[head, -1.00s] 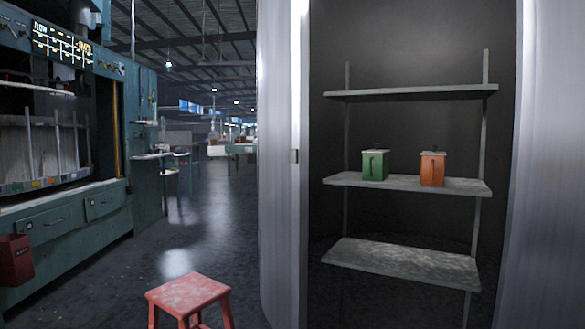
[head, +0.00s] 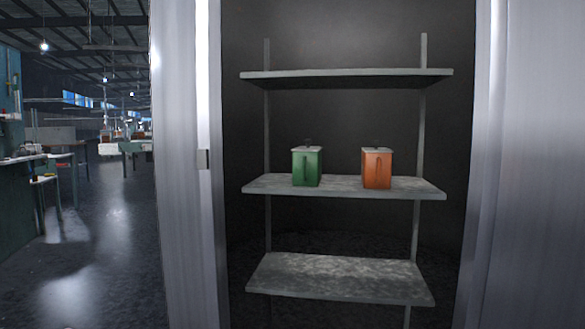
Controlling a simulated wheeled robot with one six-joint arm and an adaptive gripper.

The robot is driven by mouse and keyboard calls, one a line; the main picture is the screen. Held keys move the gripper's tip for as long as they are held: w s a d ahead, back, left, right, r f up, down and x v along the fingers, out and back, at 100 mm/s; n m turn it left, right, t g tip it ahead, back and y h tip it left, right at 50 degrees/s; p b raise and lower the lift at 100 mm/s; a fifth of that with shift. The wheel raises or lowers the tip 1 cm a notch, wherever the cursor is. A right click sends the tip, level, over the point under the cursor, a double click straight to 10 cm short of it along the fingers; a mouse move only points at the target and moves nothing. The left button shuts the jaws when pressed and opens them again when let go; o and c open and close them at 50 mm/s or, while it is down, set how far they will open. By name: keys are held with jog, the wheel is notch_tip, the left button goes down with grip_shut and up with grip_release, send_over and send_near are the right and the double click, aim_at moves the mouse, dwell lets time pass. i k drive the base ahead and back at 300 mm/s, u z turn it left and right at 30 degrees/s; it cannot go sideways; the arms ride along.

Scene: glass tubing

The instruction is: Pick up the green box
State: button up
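The green box (head: 306,168) stands upright on the middle shelf (head: 342,186) of a grey rack, left of centre on that shelf. It has a pale lid with a small dark knob and a dark mark on its front. An orange box (head: 376,169) of similar size stands to its right on the same shelf, with a clear gap between them. My gripper is not in view.
The rack stands in a dark recess between metal walls, left (head: 182,180) and right (head: 500,170). The top shelf (head: 345,76) and lower shelf (head: 340,277) look empty. Open floor (head: 100,250) and workbenches lie at the left.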

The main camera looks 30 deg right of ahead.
aim_at(307, 167)
jog(key=z, duration=0.55)
jog(key=i, duration=1)
jog(key=z, duration=0.95)
